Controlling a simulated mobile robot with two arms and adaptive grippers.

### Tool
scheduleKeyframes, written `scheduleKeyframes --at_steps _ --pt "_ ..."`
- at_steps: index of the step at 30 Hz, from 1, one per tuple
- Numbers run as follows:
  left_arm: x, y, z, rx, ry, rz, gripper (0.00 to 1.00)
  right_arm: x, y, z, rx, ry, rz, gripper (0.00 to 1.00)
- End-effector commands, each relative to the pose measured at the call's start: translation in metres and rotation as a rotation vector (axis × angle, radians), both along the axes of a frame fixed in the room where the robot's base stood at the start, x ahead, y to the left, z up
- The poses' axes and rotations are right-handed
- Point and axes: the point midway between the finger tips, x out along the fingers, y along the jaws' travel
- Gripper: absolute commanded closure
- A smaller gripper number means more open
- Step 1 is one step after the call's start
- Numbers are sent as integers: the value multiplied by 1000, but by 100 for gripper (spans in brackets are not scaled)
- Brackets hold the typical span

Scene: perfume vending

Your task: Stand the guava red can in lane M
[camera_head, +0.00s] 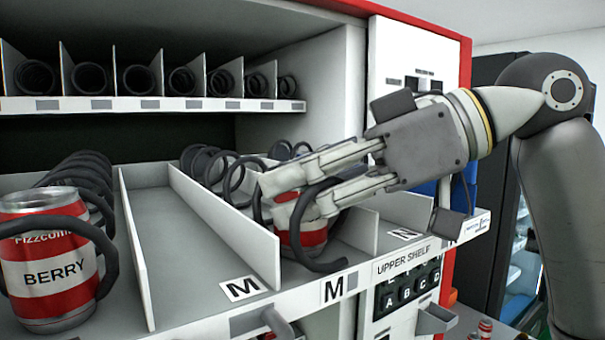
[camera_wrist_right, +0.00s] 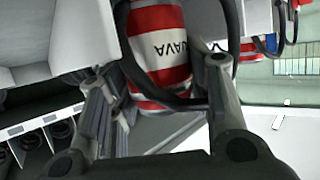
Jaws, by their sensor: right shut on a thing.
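The guava red can (camera_head: 308,237), red with a white band, is in a coil lane of the upper shelf, behind the front edge labelled M (camera_head: 333,290). A dark coil (camera_head: 318,266) loops around its front. My right gripper (camera_head: 282,202) reaches in from the right and is shut on the can's upper part, hiding much of it. In the right wrist view the can (camera_wrist_right: 160,55) is between the fingers, its lettering upside down, partly reading "AVA". The can looks near upright; whether its base touches the shelf floor cannot be told. My left gripper is out of view.
A berry can (camera_head: 52,262) stands inside a coil at the far left. Low white dividers (camera_head: 225,225) separate the lanes. An empty channel without a coil lies left of the can's lane. An upper shelf (camera_head: 150,104) holds several coils above.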

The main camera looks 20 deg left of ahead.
Motion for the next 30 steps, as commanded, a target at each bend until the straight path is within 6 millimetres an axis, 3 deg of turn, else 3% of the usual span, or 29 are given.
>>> scheduleKeyframes --at_steps 10,11,15,26,30 --pt "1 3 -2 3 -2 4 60 0 0 -4 1 0 0 82" --pt "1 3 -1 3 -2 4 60 0 0 -3 0 0 0 51" --pt "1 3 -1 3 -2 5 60 0 0 -3 0 0 0 33" --pt "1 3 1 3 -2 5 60 0 0 1 1 -1 0 33" --pt "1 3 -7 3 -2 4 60 3 -15 4 2 -1 -4 33"
